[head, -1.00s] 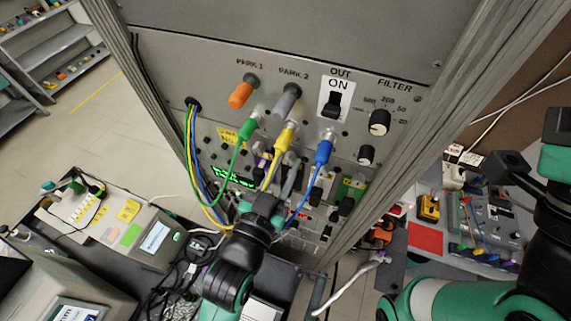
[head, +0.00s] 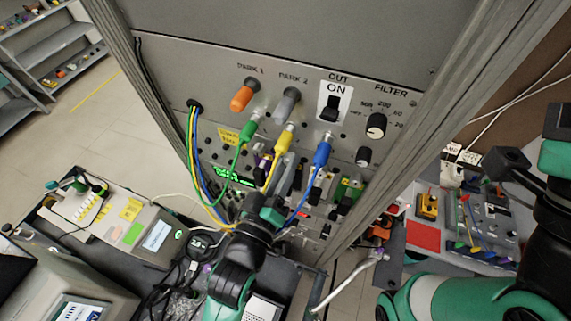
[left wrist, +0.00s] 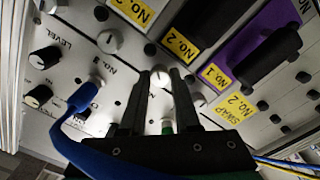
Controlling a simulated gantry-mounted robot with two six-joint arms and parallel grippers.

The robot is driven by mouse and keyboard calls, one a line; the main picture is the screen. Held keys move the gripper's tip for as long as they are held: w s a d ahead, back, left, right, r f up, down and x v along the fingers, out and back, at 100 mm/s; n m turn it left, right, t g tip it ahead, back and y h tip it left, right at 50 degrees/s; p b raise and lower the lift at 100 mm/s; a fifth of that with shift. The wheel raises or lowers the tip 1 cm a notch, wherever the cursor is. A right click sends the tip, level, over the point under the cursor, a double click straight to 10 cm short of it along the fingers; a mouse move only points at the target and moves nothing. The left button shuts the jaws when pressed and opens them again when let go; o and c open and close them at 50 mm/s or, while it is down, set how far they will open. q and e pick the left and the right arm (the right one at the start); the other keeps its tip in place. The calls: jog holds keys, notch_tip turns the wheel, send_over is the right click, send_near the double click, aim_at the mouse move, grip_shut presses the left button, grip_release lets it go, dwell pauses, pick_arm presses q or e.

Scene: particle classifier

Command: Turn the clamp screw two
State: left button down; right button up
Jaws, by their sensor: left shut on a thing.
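My left gripper (head: 281,203) is at the lower part of the grey instrument panel, below the yellow and blue plugs. In the left wrist view its two dark fingers (left wrist: 161,76) are closed around a pale round screw head (left wrist: 160,78) on the white panel. The fingers hide part of it, and I cannot read which number it bears. Another pale round screw head (left wrist: 110,41) is free at upper left, near the printed NO. 3. My right arm is at the right edge of the head view, away from the panel; its dark gripper (head: 509,164) does not show clearly whether it is open.
A blue plug and cable (left wrist: 84,100) run close beside the left fingers. Green (head: 247,132), yellow (head: 283,142) and blue (head: 322,152) plugs with looping cables hang just above and around the left gripper. A purple plate with a black handle (left wrist: 268,55) projects nearby.

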pick_arm(q)
jog(key=n, duration=0.5)
jog(key=shift+n, duration=0.4)
jog(key=n, duration=1.1)
jog(key=shift+y, duration=0.3)
jog(key=n+b, duration=0.1)
jog(key=n, duration=0.4)
jog(key=shift+n, duration=0.3)
jog(key=c, duration=0.6)
grip_release()
jog(key=shift+s, duration=0.1)
